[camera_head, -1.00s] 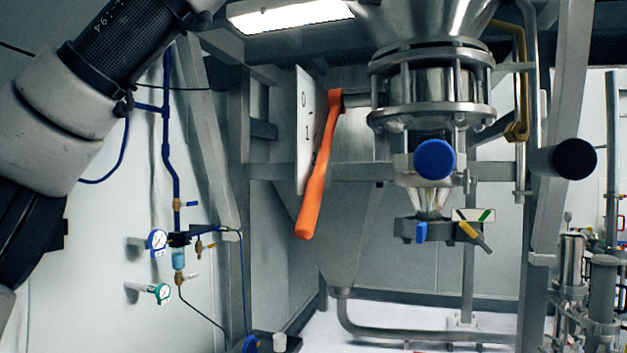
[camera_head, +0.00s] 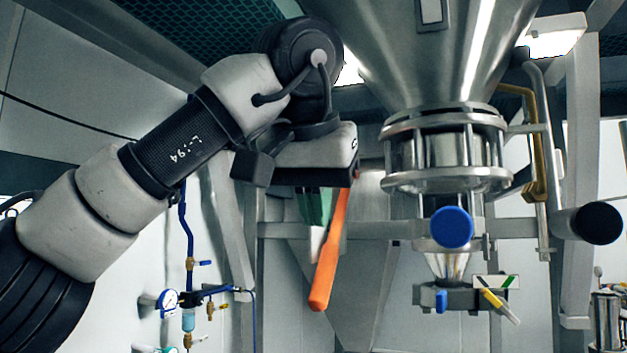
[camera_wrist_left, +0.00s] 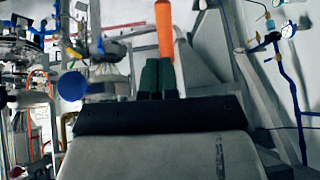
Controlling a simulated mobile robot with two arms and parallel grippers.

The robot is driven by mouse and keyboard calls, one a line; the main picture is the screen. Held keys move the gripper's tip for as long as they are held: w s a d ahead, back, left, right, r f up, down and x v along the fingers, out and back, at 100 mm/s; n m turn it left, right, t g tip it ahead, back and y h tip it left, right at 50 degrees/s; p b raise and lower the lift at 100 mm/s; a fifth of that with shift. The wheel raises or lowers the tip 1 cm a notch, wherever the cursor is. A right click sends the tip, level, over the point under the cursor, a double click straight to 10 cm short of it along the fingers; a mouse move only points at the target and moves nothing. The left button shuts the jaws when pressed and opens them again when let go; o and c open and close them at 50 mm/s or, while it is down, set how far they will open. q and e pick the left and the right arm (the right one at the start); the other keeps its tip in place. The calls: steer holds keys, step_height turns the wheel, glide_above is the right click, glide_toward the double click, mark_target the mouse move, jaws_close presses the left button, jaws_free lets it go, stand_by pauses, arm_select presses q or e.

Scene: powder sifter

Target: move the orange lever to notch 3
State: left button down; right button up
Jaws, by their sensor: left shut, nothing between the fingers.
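The orange lever (camera_head: 328,262) hangs down, slightly tilted, left of the steel sifter body in the head view. Its upper end is hidden behind my left wrist. My left gripper (camera_head: 313,212) has green fingers pointing down, just left of the lever in that view. The fingers are shut and empty. In the left wrist view the lever (camera_wrist_left: 165,28) shows just past the closed fingertips (camera_wrist_left: 158,66); I cannot tell whether they touch. The white numbered plate is mostly hidden by my gripper, so the notch marks cannot be read. My right gripper is not in view.
The steel hopper (camera_head: 425,60) and a blue round knob (camera_head: 452,227) stand right of the lever. A valve block (camera_head: 455,298) sits below. A pressure gauge (camera_head: 168,299) and blue pipework are on the left wall.

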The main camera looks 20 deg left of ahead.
mark_target(325, 270)
arm_select(q)
steer(key=x, duration=0.2)
steer(key=p+x, duration=0.1)
steer(key=x, duration=0.2)
steer(key=p+x, duration=0.1)
steer(key=x, duration=0.1)
steer(key=shift+w+a, duration=0.25)
steer(key=shift+w, duration=0.35)
